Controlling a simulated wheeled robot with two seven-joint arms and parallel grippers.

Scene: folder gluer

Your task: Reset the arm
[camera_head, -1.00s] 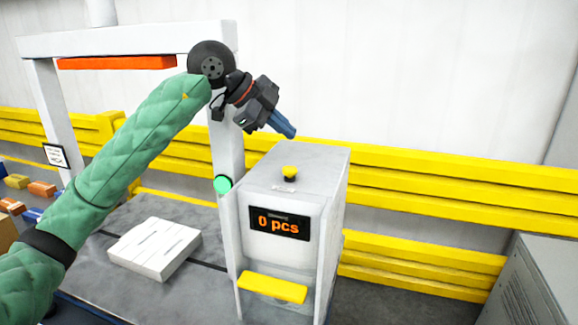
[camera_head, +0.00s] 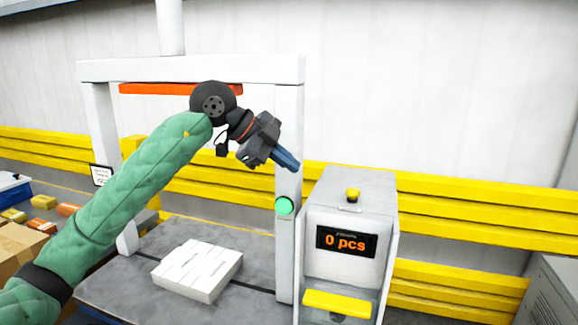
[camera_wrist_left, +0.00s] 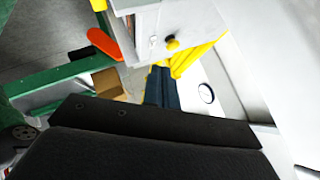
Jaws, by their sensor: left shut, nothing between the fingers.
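My left arm, in a green quilted sleeve, rises from the lower left of the head view. My left gripper (camera_head: 285,159) is raised in front of the white frame's right post, with its blue fingers shut and empty, pointing down to the right. In the left wrist view the blue fingers (camera_wrist_left: 162,88) show together past the dark wrist body, with nothing between them. My right gripper is in neither view.
A grey counter cabinet (camera_head: 349,205) with a yellow button on top and a display reading "0 pcs" stands right of the white frame (camera_head: 190,70). A white stack (camera_head: 197,270) lies on the grey table. Yellow rails (camera_head: 460,213) run behind. A cardboard box (camera_head: 22,247) is at left.

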